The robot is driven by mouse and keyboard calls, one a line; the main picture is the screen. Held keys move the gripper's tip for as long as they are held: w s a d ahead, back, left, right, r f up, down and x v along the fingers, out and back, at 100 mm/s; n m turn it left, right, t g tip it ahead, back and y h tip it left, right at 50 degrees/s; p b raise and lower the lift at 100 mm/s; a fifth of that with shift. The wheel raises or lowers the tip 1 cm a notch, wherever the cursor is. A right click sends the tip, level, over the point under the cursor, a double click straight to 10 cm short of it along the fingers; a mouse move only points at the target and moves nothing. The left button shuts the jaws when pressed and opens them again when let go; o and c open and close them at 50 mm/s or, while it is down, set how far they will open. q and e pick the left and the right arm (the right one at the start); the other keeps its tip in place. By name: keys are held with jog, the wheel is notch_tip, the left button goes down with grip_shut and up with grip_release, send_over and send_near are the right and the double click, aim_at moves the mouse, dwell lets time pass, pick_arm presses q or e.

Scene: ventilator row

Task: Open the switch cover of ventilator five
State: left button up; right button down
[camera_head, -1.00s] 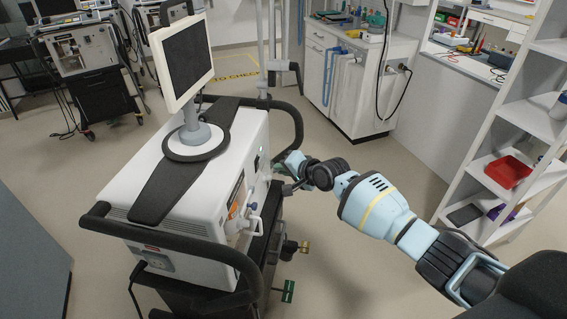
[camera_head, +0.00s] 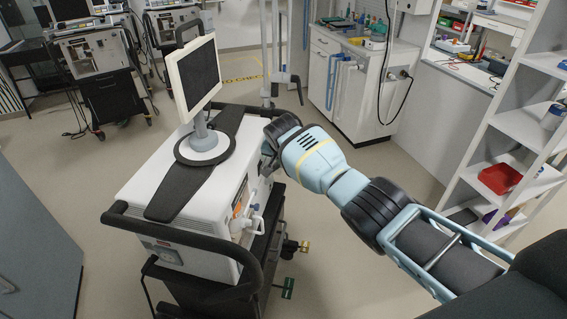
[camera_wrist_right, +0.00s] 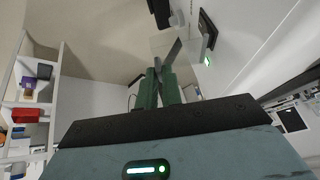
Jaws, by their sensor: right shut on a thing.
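The white ventilator (camera_head: 145,190) with its grey screen (camera_head: 196,75) stands left of centre in the head view. My right arm reaches from the lower right to its right-hand side panel. The hand hides most of the gripper and the switch area there. In the right wrist view, the green fingers of my right gripper (camera_wrist_right: 158,72) are close together on a thin grey flap (camera_wrist_right: 173,50), which looks like the switch cover. The flap stands out at an angle. Beside it is a dark frame (camera_wrist_right: 208,28) with a green light (camera_wrist_right: 207,61) on the white panel. My left gripper is not in view.
A black handle rail (camera_head: 185,237) runs around the ventilator's near end. White shelves (camera_head: 522,125) with a red bin (camera_head: 499,178) stand at the right. A white cabinet (camera_head: 345,95) stands behind. The floor between is free.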

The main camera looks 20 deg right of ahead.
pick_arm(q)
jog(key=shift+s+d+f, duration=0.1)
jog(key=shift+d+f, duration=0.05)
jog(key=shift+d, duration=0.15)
pick_arm(e)
jog(key=shift+w+a+r+g+h, duration=0.1)
jog(key=shift+a+r+g+h, duration=0.05)
jog(key=shift+r+g+h, duration=0.3)
jog(key=c, duration=1.6)
grip_release()
jog(key=shift+f, duration=0.1)
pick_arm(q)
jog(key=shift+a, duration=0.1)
pick_arm(e)
jog(key=shift+o, duration=0.2)
